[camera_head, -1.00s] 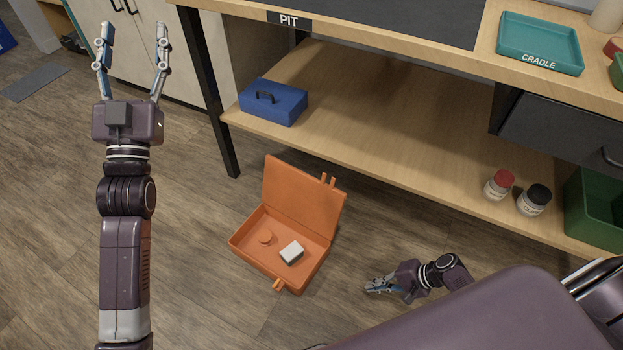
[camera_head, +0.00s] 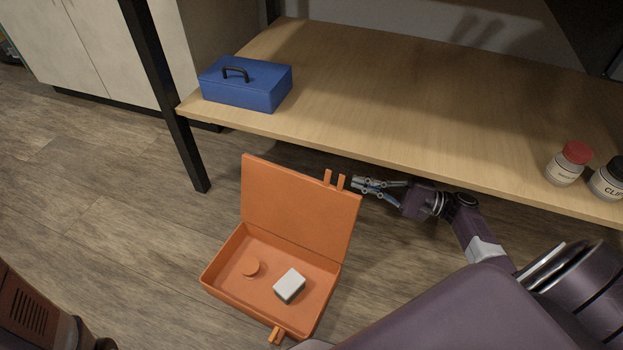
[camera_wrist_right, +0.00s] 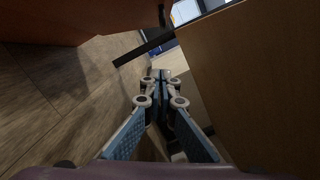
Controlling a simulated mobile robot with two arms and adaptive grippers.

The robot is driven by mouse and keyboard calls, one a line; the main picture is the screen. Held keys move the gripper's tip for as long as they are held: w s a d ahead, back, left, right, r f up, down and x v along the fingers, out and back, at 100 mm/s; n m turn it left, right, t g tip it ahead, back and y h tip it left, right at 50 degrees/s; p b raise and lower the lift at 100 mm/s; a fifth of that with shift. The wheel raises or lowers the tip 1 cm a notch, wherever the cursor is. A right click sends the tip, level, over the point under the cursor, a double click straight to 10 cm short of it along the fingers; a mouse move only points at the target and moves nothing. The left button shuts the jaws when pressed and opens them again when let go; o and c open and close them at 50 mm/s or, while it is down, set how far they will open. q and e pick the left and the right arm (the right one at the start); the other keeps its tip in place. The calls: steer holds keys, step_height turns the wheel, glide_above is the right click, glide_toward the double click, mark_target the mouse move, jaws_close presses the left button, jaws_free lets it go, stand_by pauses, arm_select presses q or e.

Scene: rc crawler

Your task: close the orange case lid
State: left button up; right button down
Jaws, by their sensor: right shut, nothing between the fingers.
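The orange case (camera_head: 223,285) stands open on the floor. Its lid (camera_head: 298,210) is raised, tilted back, with two latch tabs on its upper right edge. My right gripper (camera_head: 356,187) is shut and empty, just right of the lid's upper right corner and low by the shelf's front edge. In the right wrist view its fingers (camera_wrist_right: 162,77) are together, with an orange surface, likely the lid, (camera_wrist_right: 75,18) at the upper left. My left gripper is out of view.
The wooden shelf (camera_head: 400,110) runs behind the case, close to my right gripper. It carries a blue box (camera_head: 245,87), a red-capped jar (camera_head: 567,165) and a black-capped jar (camera_head: 608,180). A black table leg (camera_head: 165,100) stands left. Floor left of the case is clear.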

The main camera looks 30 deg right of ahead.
mark_target(298, 199)
steer(key=w+a+r+b, duration=0.3)
steer(key=w+a+b, duration=0.1)
steer(key=a, duration=0.6)
steer(key=shift+w+b, duration=0.35)
steer(key=shift+w, duration=0.05)
steer(key=shift+a+r, duration=0.1)
